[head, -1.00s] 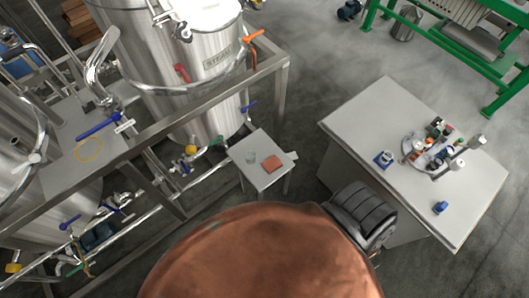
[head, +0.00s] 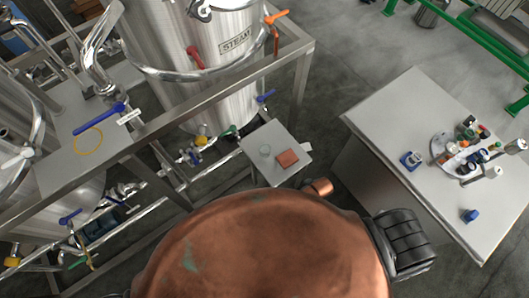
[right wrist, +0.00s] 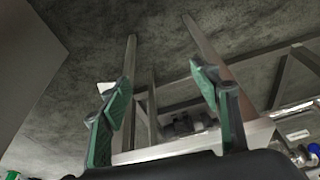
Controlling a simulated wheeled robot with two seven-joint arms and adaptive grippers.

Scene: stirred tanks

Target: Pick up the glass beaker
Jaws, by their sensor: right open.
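The glass beaker (head: 265,150) is small and clear. In the head view it stands on a small pale side table (head: 261,167), left of a flat reddish-brown square (head: 288,158). My right gripper (right wrist: 159,72) shows in the right wrist view. Its two green-padded fingers are apart, with nothing between them. The beaker is not visible in the right wrist view. Neither gripper can be made out in the head view, so the gap between gripper and beaker cannot be told.
A steel tank (head: 195,75) in a metal frame (head: 302,70) with valves and pipes stands left of and behind the side table. A large white-topped bench (head: 400,112) with bottles stands to the right. Grey floor (head: 340,50) is clear behind, between frame and bench.

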